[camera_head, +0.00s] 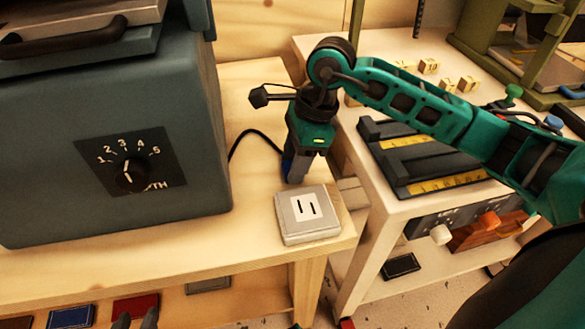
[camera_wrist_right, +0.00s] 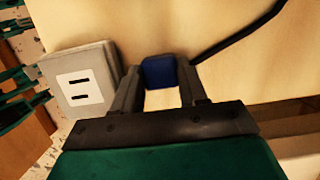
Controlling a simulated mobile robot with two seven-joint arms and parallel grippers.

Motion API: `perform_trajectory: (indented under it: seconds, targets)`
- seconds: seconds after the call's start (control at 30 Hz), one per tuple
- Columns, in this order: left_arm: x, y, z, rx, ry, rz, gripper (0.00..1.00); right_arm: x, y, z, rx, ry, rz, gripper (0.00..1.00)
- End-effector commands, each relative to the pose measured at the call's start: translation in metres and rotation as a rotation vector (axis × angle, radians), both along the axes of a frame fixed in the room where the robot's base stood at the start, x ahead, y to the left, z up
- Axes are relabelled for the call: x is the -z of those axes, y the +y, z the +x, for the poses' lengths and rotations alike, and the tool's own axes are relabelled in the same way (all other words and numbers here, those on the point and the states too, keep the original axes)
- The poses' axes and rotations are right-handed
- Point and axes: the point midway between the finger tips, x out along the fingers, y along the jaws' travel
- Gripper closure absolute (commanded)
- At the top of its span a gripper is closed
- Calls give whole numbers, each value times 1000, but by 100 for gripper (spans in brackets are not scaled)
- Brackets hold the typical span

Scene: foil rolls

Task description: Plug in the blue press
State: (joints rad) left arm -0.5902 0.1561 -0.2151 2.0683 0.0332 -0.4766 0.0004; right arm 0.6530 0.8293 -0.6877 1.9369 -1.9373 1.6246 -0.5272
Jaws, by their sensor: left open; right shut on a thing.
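The blue-grey press (camera_head: 105,100) with a numbered dial (camera_head: 128,174) stands on the left of the wooden bench. My right gripper (camera_head: 295,172) points down over the bench, shut on a blue plug (camera_wrist_right: 159,73); in the head view the plug is mostly hidden by the fingers. A black cord (camera_head: 256,134) runs from behind the press towards the plug. The grey socket box (camera_head: 291,231) with a white two-slot plate sits at the bench corner, just in front of the right gripper; it also shows in the wrist view (camera_wrist_right: 98,58). The plug is apart from the slots. My left gripper (camera_head: 135,320) shows only its fingertips, open, at the bottom edge.
A second bench to the right carries a dark tray with yellow scales (camera_head: 408,142), small numbered blocks (camera_head: 429,66) and a green frame (camera_head: 480,35). Below are coloured flat pieces, one of them red (camera_head: 136,307). Bare bench lies between press and socket.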

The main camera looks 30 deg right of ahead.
Motion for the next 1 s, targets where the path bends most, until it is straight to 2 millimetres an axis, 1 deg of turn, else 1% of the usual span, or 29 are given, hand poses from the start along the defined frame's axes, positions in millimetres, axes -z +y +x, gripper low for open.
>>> perform_trajectory:
  seconds: [0.03,0.1,0.37,0.47,0.57,0.67,0.77,1.0]
  targets:
    - [0,0,0,0,1,0,57,0,0,0,0,-1,0,78]
    - [0,0,-1,0,1,0,57,0,0,0,0,-1,0,85]
    - [1,0,-2,0,4,0,57,-2,0,0,0,-1,0,85]
    - [-1,0,-2,0,4,0,57,-7,0,1,0,-2,0,85]
    - [-3,0,-2,-2,4,-2,57,-16,0,1,0,-3,-1,85]
    - [-7,-1,-1,-3,4,-3,57,-32,0,1,0,-5,0,85]
    - [-13,-1,-1,-5,4,-7,57,-55,0,1,-1,-7,0,85]
    - [-26,-2,-1,-7,4,-10,57,-120,0,1,0,-8,0,85]
